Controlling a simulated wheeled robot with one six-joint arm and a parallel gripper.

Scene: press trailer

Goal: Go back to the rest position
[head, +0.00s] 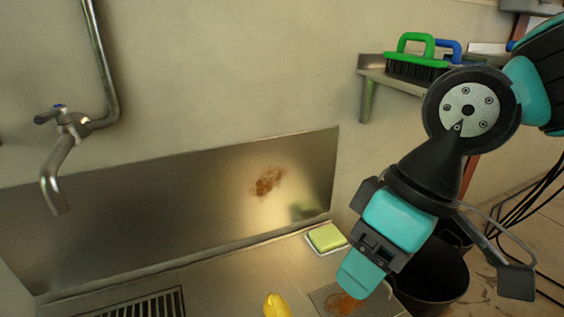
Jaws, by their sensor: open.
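My gripper (364,272) hangs from my arm at the right of the head view, pointing down toward the front right of the metal counter. It is open, and I see nothing held in it. My arm reaches in from the upper right. The green sponge (326,237) lies on the counter at the foot of the splashback, behind and left of my gripper, apart from it.
A tap (61,150) is on the left wall. The metal splashback (150,205) has a brown stain (267,181). A yellow object (277,305) is cut off below. Green-handled brush (416,58) sits on a shelf (395,80). A dark bucket (440,280) stands behind my gripper.

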